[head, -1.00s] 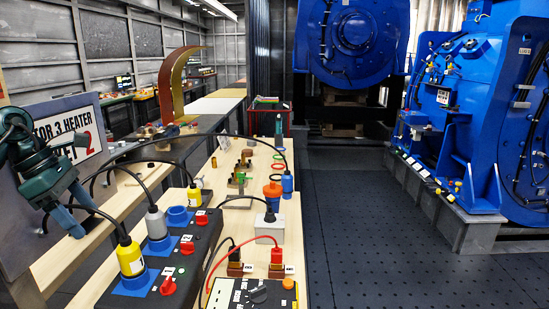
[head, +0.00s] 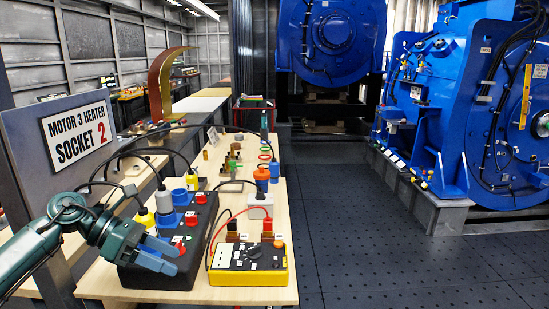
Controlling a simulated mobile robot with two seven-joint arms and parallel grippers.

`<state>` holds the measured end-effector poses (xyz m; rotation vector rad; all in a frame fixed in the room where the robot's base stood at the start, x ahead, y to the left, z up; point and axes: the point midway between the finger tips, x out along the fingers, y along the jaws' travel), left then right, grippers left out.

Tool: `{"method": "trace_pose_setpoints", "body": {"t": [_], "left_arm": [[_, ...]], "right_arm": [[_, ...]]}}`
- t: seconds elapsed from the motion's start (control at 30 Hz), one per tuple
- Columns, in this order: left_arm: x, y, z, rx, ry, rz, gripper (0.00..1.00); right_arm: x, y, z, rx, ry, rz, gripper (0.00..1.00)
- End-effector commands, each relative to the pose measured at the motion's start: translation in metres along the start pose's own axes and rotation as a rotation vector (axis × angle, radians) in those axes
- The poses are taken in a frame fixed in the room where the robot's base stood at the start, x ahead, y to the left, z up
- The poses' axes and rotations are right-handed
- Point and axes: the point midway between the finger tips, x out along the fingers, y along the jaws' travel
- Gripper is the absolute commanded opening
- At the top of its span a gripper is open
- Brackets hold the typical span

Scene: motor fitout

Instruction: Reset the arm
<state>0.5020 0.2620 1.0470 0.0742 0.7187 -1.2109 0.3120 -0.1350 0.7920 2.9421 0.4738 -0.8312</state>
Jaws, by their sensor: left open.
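My left gripper (head: 162,256) comes in from the lower left in the head view. Its blue fingers are apart and empty, over the front end of the dark socket box (head: 185,272). The box has blue sockets and red switches (head: 191,221). A yellow plug (head: 146,220) stands at its nearer socket, partly hidden behind my wrist. A grey plug (head: 164,201) stands upright in the socket behind it. Another yellow plug (head: 192,180) is farther back. A sign (head: 78,136) reads "MOTOR 3 HEATER SOCKET 2". My right gripper is out of view.
A yellow-edged meter (head: 248,278) with red and black leads stands right of the box on the wooden bench (head: 284,222). An orange and blue connector (head: 262,180) stands behind it. Large blue motors (head: 447,110) stand at the right. The dark floor (head: 350,230) between is clear.

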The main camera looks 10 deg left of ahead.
Motion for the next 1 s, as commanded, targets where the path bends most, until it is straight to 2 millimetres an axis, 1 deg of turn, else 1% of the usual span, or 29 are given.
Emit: {"method": "trace_pose_setpoints", "body": {"t": [0.03,0.1,0.17,0.2,0.27,0.3,0.37,0.4,0.47,0.5,0.57,0.6,0.67,0.7,0.77,0.8,0.9,1.0], "left_arm": [[0.037,-0.016,0.002,-0.096,-0.117,-0.082,0.68],[0.071,-0.034,0.010,-0.262,-0.294,-0.170,0.68],[0.093,-0.048,0.015,-0.433,-0.442,-0.242,0.68],[0.104,-0.054,0.017,-0.560,-0.538,-0.284,0.68],[0.117,-0.060,0.015,-0.767,-0.674,-0.342,0.68],[0.124,-0.061,0.011,-0.916,-0.761,-0.375,0.68],[0.132,-0.061,-0.001,-1.152,-0.883,-0.415,0.68],[0.137,-0.060,-0.012,-1.318,-0.960,-0.435,0.68],[0.145,-0.059,-0.036,-1.576,-1.066,-0.455,0.68],[0.150,-0.058,-0.056,-1.754,-1.132,-0.459,0.68],[0.160,-0.062,-0.090,-2.024,-1.220,-0.455,0.68],[0.166,-0.067,-0.115,-2.200,-1.270,-0.443,0.68],[0.176,-0.079,-0.150,-2.444,-1.332,-0.415,0.68],[0.182,-0.088,-0.171,-2.586,-1.363,-0.395,0.68],[0.189,-0.103,-0.196,-2.761,-1.396,-0.360,0.68],[0.193,-0.112,-0.210,2.747,1.357,0.327,0.68],[0.200,-0.129,-0.231,2.641,1.253,0.261,0.68],[0.203,-0.136,-0.240,2.598,1.211,0.233,0.68]], "right_arm": [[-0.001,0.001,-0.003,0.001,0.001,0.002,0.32],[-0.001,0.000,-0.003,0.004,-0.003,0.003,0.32],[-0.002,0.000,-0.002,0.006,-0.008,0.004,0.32],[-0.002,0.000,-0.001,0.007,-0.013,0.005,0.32],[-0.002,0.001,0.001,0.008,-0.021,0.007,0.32],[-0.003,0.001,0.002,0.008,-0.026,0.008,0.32],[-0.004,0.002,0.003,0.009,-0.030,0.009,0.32],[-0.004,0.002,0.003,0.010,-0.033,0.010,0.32],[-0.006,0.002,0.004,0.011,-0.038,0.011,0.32],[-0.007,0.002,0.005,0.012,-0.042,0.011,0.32],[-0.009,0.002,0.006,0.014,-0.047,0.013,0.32],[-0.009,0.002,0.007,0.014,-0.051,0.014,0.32],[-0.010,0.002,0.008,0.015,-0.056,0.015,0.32],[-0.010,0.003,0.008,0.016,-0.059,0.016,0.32],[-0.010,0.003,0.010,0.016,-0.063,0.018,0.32],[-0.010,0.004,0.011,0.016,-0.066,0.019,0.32],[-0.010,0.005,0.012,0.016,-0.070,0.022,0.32],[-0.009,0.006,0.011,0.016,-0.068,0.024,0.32]]}}
